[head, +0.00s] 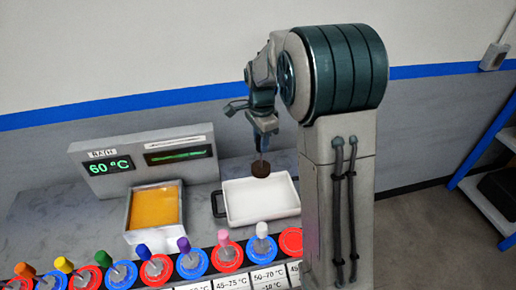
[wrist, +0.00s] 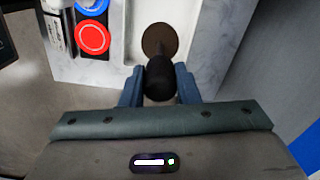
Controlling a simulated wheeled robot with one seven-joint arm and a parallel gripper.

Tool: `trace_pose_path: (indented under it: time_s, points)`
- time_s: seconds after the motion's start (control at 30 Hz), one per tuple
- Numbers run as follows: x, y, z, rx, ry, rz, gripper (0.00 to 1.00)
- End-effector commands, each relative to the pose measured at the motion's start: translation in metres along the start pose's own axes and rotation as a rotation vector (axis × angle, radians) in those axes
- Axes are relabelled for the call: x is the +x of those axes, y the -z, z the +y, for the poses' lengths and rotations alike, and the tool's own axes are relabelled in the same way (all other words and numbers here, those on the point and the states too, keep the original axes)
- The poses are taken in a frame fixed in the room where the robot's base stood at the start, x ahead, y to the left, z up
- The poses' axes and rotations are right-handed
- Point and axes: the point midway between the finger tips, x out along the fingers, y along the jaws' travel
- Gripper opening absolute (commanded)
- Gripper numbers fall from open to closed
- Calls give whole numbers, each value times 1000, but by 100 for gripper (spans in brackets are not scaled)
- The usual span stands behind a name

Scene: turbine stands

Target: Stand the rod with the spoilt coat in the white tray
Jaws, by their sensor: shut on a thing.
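My gripper (head: 263,133) is shut on a rod with a dark grip (wrist: 160,80), which sits between both fingers in the wrist view. The rod hangs upright, with a brown, dark-coated lower end (head: 261,168). The white tray (head: 262,205) stands on the bench to the right of the orange bath. In the head view the brown end overlaps the tray's back edge. In the wrist view the brown end (wrist: 159,41) shows against the tray's white inside (wrist: 150,8). It appears to hang above the tray; I cannot tell the exact gap.
An orange-filled bath (head: 155,208) stands left of the tray, before a panel (head: 108,167) reading 60 °C. Several rods with coloured grips stand on red and blue stands along the front. One red stand (head: 290,242) at the right is empty. A blue-edged shelf (head: 485,200) is far right.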

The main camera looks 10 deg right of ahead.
Motion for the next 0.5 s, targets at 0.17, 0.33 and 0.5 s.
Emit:
trace_pose_path:
  time_s: [0.17,0.33,0.5]
  points:
    - [36,1,1,2,-3,-1,0]
    - [61,1,0,2,-2,0,0]
    - [72,0,0,1,1,1,0]
